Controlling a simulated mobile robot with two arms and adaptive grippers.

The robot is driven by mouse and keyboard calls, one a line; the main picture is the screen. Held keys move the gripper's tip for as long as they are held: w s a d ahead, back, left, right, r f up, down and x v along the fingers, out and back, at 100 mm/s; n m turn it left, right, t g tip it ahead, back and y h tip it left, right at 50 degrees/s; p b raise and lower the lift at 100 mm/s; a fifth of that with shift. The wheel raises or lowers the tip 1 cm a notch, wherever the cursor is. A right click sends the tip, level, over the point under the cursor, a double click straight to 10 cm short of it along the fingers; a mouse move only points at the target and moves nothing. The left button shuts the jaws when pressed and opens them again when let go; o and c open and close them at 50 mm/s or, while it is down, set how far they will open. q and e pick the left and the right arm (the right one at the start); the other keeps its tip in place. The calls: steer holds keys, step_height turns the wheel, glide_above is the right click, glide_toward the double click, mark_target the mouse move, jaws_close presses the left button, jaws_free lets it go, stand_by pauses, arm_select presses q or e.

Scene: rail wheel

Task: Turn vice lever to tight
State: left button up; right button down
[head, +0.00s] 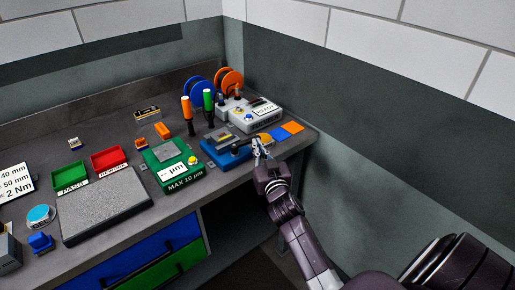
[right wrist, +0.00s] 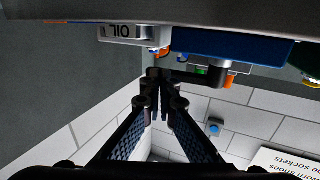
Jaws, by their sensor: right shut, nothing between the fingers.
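The blue vice (head: 222,143) sits near the front edge of the bench, with a dark bar across its top. In the right wrist view, which is upside down, the blue vice body (right wrist: 235,45) shows with a black lever (right wrist: 195,76) reaching left from a grey round shaft. My right gripper (head: 258,149) is at the vice's right end, shut and empty. Its fingertips (right wrist: 160,88) overlap the free end of the lever in the wrist view; I cannot tell if they touch it. My left gripper is not in view.
A white-grey device (head: 256,116) stands behind the vice. Orange and blue pads (head: 283,132) lie right of the gripper. A green gauge block (head: 172,166) and upright orange and green-handled tools (head: 208,101) are to the left. The wall is close on the right.

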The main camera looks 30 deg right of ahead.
steer(key=shift+w+d, duration=0.25)
steer(key=shift+w, duration=0.15)
stand_by(0.4)
